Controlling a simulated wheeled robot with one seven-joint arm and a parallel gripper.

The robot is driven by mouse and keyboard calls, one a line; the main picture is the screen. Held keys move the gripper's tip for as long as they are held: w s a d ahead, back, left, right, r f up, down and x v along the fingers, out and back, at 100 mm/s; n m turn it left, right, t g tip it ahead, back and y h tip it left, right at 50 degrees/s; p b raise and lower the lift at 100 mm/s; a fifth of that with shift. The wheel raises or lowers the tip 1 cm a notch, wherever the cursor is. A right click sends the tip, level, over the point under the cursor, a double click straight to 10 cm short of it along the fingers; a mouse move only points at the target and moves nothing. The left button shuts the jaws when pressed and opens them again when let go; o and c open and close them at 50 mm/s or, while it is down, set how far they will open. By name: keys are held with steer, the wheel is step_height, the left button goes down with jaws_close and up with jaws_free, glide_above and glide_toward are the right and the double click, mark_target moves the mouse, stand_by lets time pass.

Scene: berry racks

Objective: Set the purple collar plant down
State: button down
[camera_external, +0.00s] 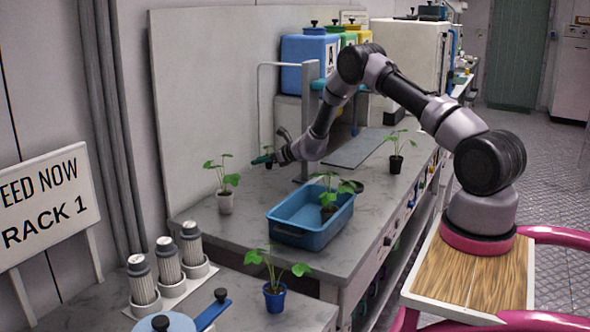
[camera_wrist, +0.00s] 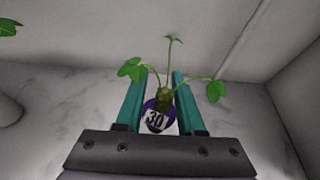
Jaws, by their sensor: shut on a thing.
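My gripper (camera_external: 264,159) is at the back of the grey counter, near the white back panel. Its teal fingers (camera_wrist: 153,102) are shut around a small plant with a purple collar (camera_wrist: 150,108) and a "30" label. The plant's leaves (camera_wrist: 132,69) spread above the fingers in the wrist view. In the external view the held plant (camera_external: 268,164) is small and partly hidden by the fingers. I cannot tell whether its pot touches the counter.
A white-potted plant (camera_external: 225,202) stands left of my gripper. A blue tray (camera_external: 290,236) holds a dark-potted plant (camera_external: 328,211). Another dark-potted plant (camera_external: 396,164) stands to the right, near a grey mat (camera_external: 352,150). A blue-potted plant (camera_external: 274,298) stands in front.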

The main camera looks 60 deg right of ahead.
mark_target(262, 183)
steer(key=shift+f, duration=3.1)
steer(key=shift+f, duration=0.1)
steer(key=c, duration=0.5)
jaws_free()
